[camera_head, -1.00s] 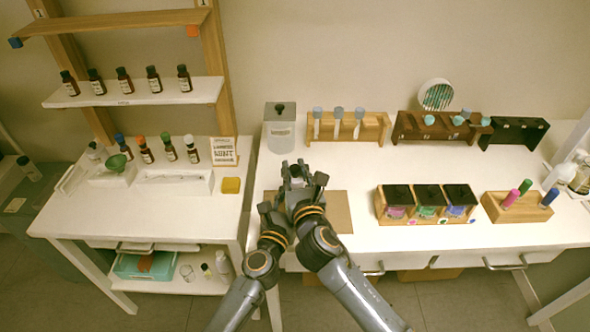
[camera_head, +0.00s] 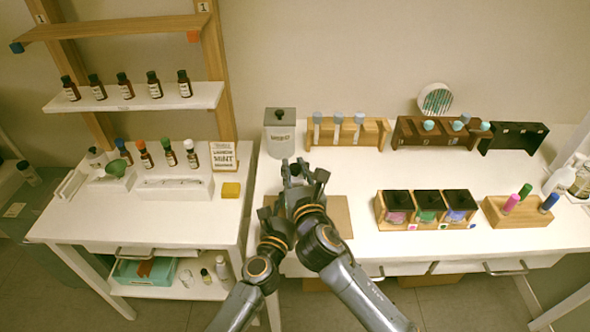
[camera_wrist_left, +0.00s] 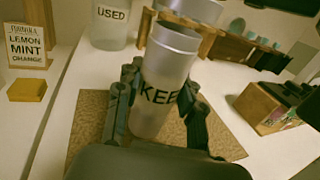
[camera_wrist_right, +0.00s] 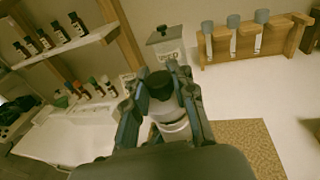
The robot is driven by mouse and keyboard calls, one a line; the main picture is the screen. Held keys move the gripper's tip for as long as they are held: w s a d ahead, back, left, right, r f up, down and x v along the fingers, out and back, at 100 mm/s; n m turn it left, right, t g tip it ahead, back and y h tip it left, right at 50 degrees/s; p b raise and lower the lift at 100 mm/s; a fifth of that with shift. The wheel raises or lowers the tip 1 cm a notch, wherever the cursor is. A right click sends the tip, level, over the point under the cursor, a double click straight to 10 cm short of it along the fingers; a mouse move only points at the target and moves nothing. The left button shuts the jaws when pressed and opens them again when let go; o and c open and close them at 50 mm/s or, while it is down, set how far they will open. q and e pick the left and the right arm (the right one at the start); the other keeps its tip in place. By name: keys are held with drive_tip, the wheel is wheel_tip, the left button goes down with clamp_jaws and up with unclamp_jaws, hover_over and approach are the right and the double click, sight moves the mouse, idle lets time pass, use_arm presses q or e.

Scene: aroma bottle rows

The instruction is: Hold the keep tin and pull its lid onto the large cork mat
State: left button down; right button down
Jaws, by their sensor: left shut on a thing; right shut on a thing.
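The keep tin (camera_wrist_left: 160,85) is a grey cylinder with black lettering, upright over the large cork mat (camera_head: 338,222) in the left wrist view. My left gripper (camera_wrist_left: 162,100) is shut around its body. The grey lid (camera_wrist_left: 190,10) shows above the tin's rim at the top of that view and looks apart from it. In the right wrist view my right gripper (camera_wrist_right: 160,78) is shut on the lid's black knob (camera_wrist_right: 160,88). In the head view my right gripper (camera_head: 304,178) hides most of the tin and lid. The mat also shows in the right wrist view (camera_wrist_right: 250,142).
The used tin (camera_head: 280,137) with its lid stands behind my grippers. A rack with tubes (camera_head: 345,132) is to its right, and jars in a wooden holder (camera_head: 427,210) stand right of the mat. A yellow block (camera_head: 231,190) lies on the left table.

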sight(295, 166)
use_arm(q)
drive_tip(key=shift+f, duration=0.1)
use_arm(e)
drive_tip(key=shift+r, duration=2)
use_arm(q)
drive_tip(key=c, duration=0.8)
unclamp_jaws()
drive_tip(key=shift+o, duration=0.2)
drive_tip(key=shift+s, duration=0.1)
